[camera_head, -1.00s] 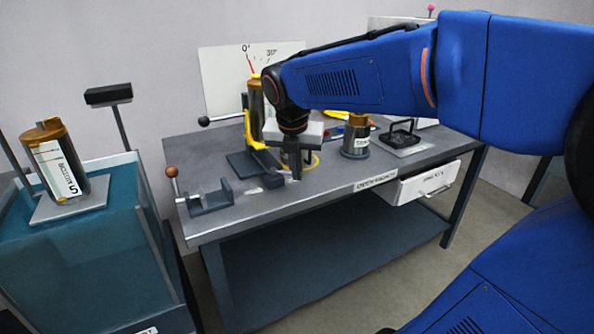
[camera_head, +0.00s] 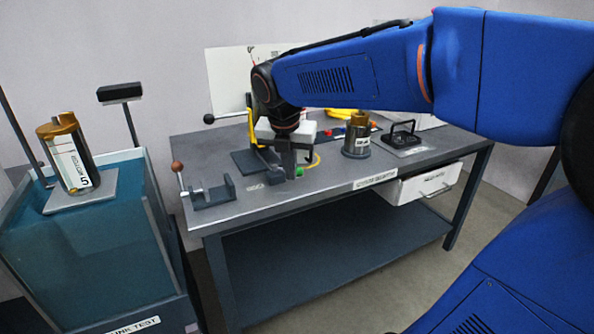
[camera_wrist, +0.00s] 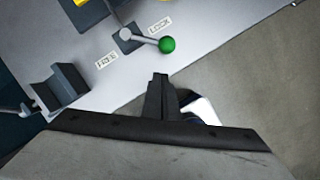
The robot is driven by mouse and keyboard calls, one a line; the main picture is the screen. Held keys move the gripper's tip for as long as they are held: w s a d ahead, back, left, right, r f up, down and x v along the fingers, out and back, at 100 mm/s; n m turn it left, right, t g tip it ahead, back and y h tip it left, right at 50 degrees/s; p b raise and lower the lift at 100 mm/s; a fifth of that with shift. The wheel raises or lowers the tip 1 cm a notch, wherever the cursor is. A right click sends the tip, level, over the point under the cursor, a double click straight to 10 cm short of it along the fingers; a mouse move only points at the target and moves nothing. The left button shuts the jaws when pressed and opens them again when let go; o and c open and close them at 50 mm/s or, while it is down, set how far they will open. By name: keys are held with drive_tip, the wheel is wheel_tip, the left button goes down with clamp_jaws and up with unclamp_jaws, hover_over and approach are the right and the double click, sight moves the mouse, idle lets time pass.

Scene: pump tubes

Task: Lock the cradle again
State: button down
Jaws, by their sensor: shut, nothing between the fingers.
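The cradle, a yellow bracket (camera_head: 257,150) on a dark base (camera_head: 245,163), stands on the bench, partly hidden behind my arm. Its lock lever has a green ball (camera_wrist: 167,45) on a grey rod (camera_wrist: 146,40), which turns on a dark block (camera_wrist: 127,37). The lever points between the LOCK label (camera_wrist: 160,25) and the FREE label (camera_wrist: 106,61). The green ball also shows in the head view (camera_head: 299,172). My gripper (camera_wrist: 160,80) is shut and empty, a little apart from the ball in the wrist picture, on the bench-edge side. In the head view my gripper (camera_head: 290,174) is beside the ball.
A grey clamp (camera_head: 212,193) with a brown-knobbed lever (camera_head: 178,168) sits at the bench's left front. A short bronze cylinder (camera_head: 356,137) and a black-framed fixture (camera_head: 402,137) stand to the right. A water tank (camera_head: 90,240) with a labelled tube (camera_head: 72,160) is left.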

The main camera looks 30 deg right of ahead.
drive_tip(key=s+v, duration=0.1)
drive_tip(key=v, duration=0.9)
drive_tip(key=s+f+m+t+y, duration=0.1)
drive_tip(key=s+f+m, duration=0.8)
drive_tip(key=m, duration=0.5)
drive_tip(key=s+d+f+m+t+y, duration=0.1)
drive_tip(key=s+f+m, duration=0.8)
drive_tip(key=m, duration=0.5)
drive_tip(key=shift+d+f, duration=0.2)
drive_tip(key=shift+f, duration=0.1)
